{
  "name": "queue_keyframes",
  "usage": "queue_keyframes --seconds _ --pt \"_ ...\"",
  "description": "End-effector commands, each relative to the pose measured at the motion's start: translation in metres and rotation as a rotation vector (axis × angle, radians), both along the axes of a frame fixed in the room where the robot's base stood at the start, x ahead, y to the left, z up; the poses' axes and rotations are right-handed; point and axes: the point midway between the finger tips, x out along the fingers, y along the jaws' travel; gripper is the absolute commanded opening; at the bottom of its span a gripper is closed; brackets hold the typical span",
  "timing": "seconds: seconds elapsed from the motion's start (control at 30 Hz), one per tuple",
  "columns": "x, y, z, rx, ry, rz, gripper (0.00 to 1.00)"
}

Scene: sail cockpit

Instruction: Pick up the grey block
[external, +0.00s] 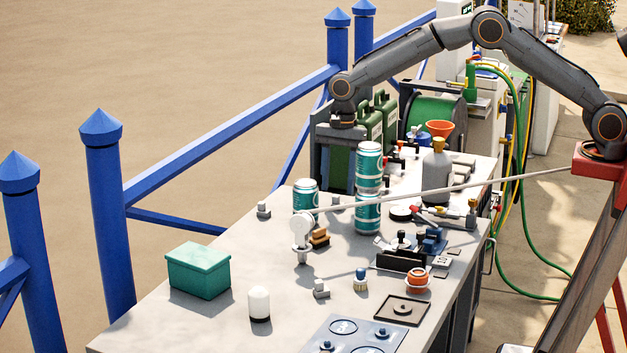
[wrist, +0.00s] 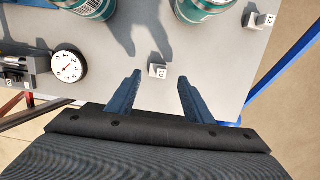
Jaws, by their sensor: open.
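A small grey block (wrist: 157,71) with a "10" tag lies on the grey table in the wrist view. It shows between the lines of my gripper's two blue fingers (wrist: 160,79), just past the tips, with a clear gap on both sides. My gripper is open and empty. A similar grey block (wrist: 262,18) tagged "12" lies at the upper right. In the external view my gripper (external: 343,160) points down behind the teal cans, its fingers partly hidden. Other small grey blocks lie at the left (external: 264,211) and at the front (external: 321,290).
A teal can (external: 306,196) and two stacked cans (external: 368,170) stand close to the gripper. A round dial (wrist: 69,66) lies left of it in the wrist view. A long thin rod (external: 450,189) crosses above the table. A blue railing (external: 240,130) runs along the table's far side.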

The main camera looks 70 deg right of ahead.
Motion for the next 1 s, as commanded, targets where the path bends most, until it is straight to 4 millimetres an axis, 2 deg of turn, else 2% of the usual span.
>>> queue_keyframes --seconds 0.1,0.23,0.53,0.57,0.8,1.0 --pt "-0.006 0.005 -0.015 -0.001 0.004 0.002 0.47" --pt "-0.005 0.007 -0.031 -0.001 0.002 0.001 0.47" --pt "-0.004 0.008 -0.037 0.000 0.000 0.001 0.47" --pt "-0.004 0.008 -0.037 0.000 0.000 0.001 0.43" --pt "-0.004 0.008 -0.036 0.000 0.000 0.001 0.03" --pt "-0.004 0.008 -0.036 0.000 0.000 0.001 0.03"
